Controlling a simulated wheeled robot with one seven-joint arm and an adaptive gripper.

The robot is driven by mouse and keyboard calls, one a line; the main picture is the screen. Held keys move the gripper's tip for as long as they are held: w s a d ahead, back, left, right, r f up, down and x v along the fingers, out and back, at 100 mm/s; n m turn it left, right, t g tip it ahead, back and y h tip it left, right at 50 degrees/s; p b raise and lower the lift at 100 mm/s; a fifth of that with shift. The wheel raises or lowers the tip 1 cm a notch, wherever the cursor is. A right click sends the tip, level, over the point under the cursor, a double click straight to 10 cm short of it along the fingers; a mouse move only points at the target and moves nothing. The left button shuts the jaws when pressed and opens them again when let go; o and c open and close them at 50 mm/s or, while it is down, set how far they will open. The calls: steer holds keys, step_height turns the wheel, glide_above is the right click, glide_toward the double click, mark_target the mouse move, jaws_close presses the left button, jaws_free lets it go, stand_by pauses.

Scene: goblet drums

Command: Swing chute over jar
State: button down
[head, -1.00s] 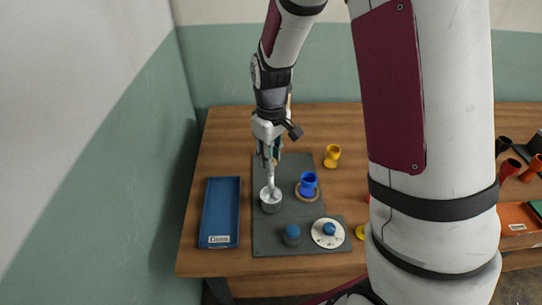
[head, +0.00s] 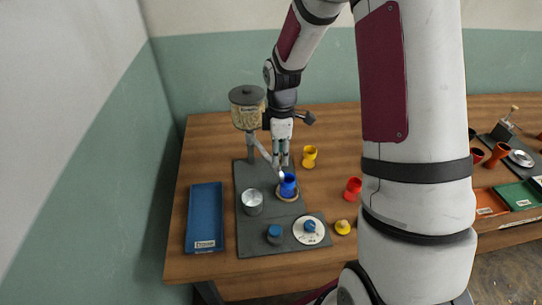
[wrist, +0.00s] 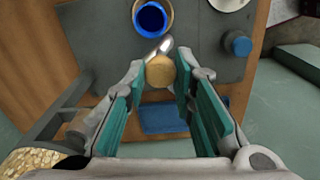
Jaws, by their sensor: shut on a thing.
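My gripper (head: 282,157) is shut on the tan knob (wrist: 160,71) of the chute. The grey chute (head: 262,150) slopes down from the hopper (head: 247,112), which is filled with pale grains. Its light spout tip (wrist: 166,44) is at the near rim of the blue jar in the wrist view. The blue goblet-shaped jar (head: 289,187) stands upright on a round tan ring; its open mouth (wrist: 151,18) shows in the wrist view. I cannot tell whether the tip overhangs the opening.
A metal cup (head: 252,202) stands left of the jar on the grey board (head: 259,240). A blue knob (head: 274,234) and a white dial (head: 309,239) are in front. A blue tray (head: 205,228) lies left. Yellow (head: 310,156) and red (head: 353,188) goblets stand right.

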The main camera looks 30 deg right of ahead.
steer(key=shift+w+d+n+p, duration=0.2)
steer(key=shift+w+d+n, duration=0.1)
steer(key=shift+d+n, duration=0.4)
steer(key=shift+w+d+n+p, duration=0.25)
steer(key=shift+d+n, duration=0.35)
steer(key=shift+d, duration=0.2)
steer(key=c, duration=1.3)
jaws_free()
steer(key=shift+c, duration=0.2)
steer(key=shift+r, duration=0.1)
step_height(320, 180, up, 12)
